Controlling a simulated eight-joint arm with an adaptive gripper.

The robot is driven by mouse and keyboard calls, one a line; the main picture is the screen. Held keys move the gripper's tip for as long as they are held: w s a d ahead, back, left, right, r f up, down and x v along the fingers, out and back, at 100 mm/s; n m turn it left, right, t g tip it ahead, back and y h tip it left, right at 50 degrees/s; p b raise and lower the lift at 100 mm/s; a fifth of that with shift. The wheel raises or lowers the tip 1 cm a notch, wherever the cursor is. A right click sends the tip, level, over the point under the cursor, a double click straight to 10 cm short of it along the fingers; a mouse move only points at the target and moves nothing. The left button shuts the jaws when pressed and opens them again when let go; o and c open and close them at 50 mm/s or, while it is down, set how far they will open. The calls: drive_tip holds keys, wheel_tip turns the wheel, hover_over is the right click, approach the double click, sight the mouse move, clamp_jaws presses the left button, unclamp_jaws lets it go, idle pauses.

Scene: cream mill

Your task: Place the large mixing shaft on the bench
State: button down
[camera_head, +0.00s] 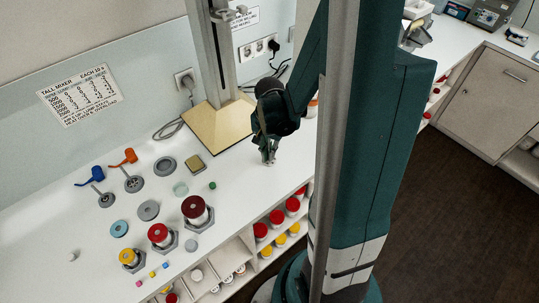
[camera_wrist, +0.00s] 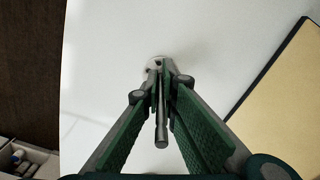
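My gripper (camera_head: 268,160) is low over the white bench (camera_head: 240,172), just right of the tan mixer base. In the wrist view its two green-padded fingers (camera_wrist: 164,82) close in on either side of a grey metal shaft (camera_wrist: 161,132). The shaft's rounded end points toward the wrist camera.
The mixer base (camera_head: 220,125) with its upright column stands behind my gripper. Red-topped jars (camera_head: 196,210), a blue ring (camera_head: 119,229) and grey discs stand to the left. Shelves of jars (camera_head: 277,217) lie below the front edge. Bench around the gripper is clear.

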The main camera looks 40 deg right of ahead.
drive_tip(key=shift+r+p, duration=0.5)
drive_tip(key=shift+r, duration=4.35)
drive_tip(key=w+a+f+n+b, duration=0.1)
drive_tip(key=w+a+n+b, duration=0.1)
drive_tip(key=w+a, duration=0.2)
drive_tip(key=w+a+f+n+b, duration=0.1)
drive_tip(key=w+a+n+b, duration=0.1)
drive_tip(key=w+a, duration=0.3)
drive_tip(key=w+a+f+n+b, duration=0.1)
drive_tip(key=w+a+n, duration=0.3)
drive_tip(key=w, duration=0.6)
drive_tip(key=shift+w+a+b, duration=0.4)
drive_tip(key=shift+a+b, duration=0.1)
drive_tip(key=shift+b, duration=0.25)
drive_tip(key=w+a+n, duration=0.2)
drive_tip(key=w, duration=0.1)
drive_tip(key=w+a+f+n, duration=0.1)
drive_tip(key=w+a+n, duration=0.1)
drive_tip(key=w, duration=0.1)
drive_tip(key=w+a+n, duration=0.1)
drive_tip(key=w+a, duration=0.1)
drive_tip(key=w, duration=0.1)
drive_tip(key=shift+w+f+n, duration=0.35)
drive_tip(key=shift+n, duration=0.05)
